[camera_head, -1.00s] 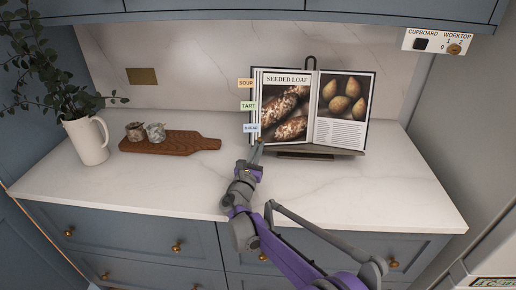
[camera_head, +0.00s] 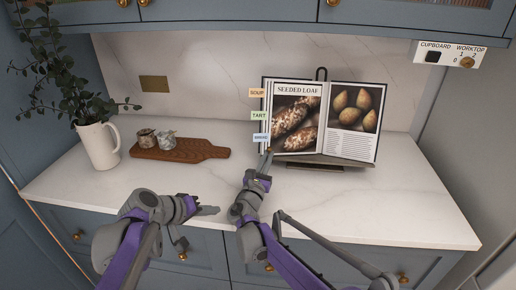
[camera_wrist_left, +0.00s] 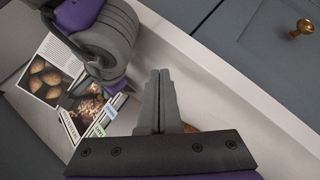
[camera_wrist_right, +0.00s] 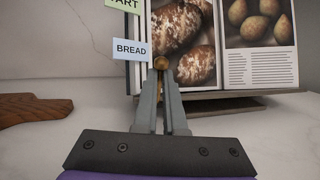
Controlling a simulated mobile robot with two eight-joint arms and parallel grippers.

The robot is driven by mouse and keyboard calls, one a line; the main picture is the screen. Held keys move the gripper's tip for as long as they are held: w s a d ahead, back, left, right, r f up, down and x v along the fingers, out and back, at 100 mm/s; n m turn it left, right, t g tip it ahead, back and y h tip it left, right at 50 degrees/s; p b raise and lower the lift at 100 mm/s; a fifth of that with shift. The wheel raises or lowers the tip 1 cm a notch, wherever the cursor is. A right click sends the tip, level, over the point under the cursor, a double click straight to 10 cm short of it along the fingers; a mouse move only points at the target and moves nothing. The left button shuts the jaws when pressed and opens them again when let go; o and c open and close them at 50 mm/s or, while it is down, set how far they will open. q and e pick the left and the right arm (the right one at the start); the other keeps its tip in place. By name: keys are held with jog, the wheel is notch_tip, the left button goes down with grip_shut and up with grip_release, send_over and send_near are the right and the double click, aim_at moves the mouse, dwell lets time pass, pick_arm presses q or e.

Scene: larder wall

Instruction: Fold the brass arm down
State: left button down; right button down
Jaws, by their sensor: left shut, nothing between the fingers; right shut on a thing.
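An open cookbook (camera_head: 325,120) leans on a dark stand (camera_head: 335,160) on the worktop. A small rounded brass end (camera_wrist_right: 160,62) shows at my right fingertips, just below the BREAD tab (camera_wrist_right: 132,50) at the book's left edge. I take it for the end of the brass arm; the rest of the arm is hidden. My right gripper (camera_head: 268,156) is shut on it, and its fingers also show in the right wrist view (camera_wrist_right: 162,82). My left gripper (camera_head: 214,210) is shut and empty over the worktop's front; its fingers show in the left wrist view (camera_wrist_left: 159,80).
A wooden board (camera_head: 185,150) with two small jars (camera_head: 155,138) and a white jug (camera_head: 98,145) with a plant stand on the left. A CUPBOARD/WORKTOP switch panel (camera_head: 448,54) is at upper right. The worktop (camera_head: 400,195) is clear at the front right.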

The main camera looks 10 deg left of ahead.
pick_arm(q)
jog(key=w+r+h, duration=0.1)
jog(key=w+h, duration=0.1)
jog(key=w, duration=0.2)
jog(key=w+d+r+h, duration=0.1)
jog(key=w+h, duration=0.1)
jog(key=w, duration=0.2)
jog(key=w+d+r+m+t+h, duration=0.1)
jog(key=w+h, duration=0.1)
jog(key=w, duration=0.2)
jog(key=shift+w+d, duration=0.2)
jog(key=shift+w, duration=0.15)
jog(key=w+h, duration=0.1)
jog(key=w+m+h, duration=0.1)
jog(key=w+h, duration=0.1)
jog(key=w+r+h, duration=0.1)
jog(key=w+h, duration=0.1)
jog(key=shift+a+m, duration=0.25)
jog(key=shift+m, duration=0.15)
jog(key=shift+w+a+m+t+h, duration=0.2)
jog(key=shift+w+m+t+h, duration=0.15)
jog(key=shift+h, duration=0.25)
jog(key=shift+w, duration=0.15)
jog(key=x, duration=0.9)
jog(key=shift+d+r, duration=0.2)
jog(key=shift+d, duration=0.15)
jog(key=shift+w, duration=0.1)
